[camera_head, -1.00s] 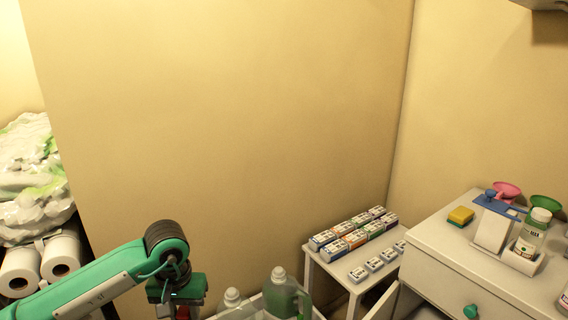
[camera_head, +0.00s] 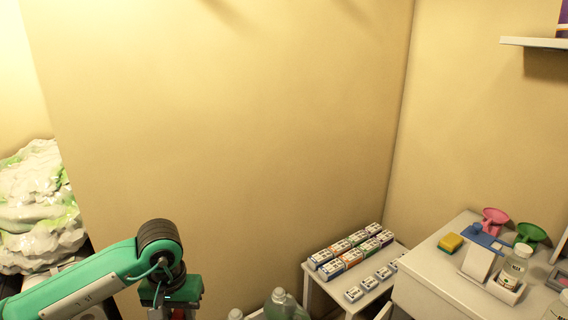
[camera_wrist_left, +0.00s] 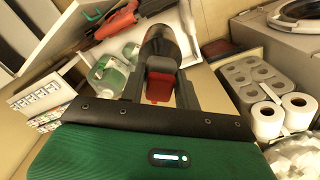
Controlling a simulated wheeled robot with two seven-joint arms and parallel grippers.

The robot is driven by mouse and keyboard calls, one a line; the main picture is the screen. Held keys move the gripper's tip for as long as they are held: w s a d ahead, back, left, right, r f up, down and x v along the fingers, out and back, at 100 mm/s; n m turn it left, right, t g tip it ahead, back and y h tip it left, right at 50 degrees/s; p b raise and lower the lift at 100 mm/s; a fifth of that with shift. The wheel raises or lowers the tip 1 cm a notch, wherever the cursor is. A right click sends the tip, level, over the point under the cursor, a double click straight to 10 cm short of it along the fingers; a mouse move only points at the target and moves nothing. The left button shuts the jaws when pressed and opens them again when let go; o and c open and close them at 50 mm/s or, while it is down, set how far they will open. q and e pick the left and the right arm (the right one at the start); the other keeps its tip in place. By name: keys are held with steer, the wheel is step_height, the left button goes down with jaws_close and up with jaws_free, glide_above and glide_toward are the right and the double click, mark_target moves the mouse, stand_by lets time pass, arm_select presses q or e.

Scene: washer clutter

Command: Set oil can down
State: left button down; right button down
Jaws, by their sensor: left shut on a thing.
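My left gripper (camera_head: 176,306) is at the bottom of the head view, low in front of the wall. In the left wrist view, my left gripper (camera_wrist_left: 158,95) is shut on the oil can (camera_wrist_left: 162,48), which shows a dark rounded body and a red part between the fingers. Only a bit of red shows below the gripper in the head view. The can's lower end and whether it touches anything are hidden. My right gripper is not in view.
Green-tinted jugs (camera_head: 283,305) stand close to the right of my left gripper. A small white table (camera_head: 322,293) holds several small boxes. A white cabinet (camera_head: 440,287) carries bottles, funnels and a sponge. Paper rolls (camera_wrist_left: 268,118) stand to the right in the wrist view.

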arm_select(q)
steer(key=shift+r, duration=0.4)
steer(key=shift+s, duration=0.15)
steer(key=s+f, duration=0.4)
steer(key=f, duration=0.1)
steer(key=shift+s+f, duration=0.35)
steer(key=shift+f, duration=0.05)
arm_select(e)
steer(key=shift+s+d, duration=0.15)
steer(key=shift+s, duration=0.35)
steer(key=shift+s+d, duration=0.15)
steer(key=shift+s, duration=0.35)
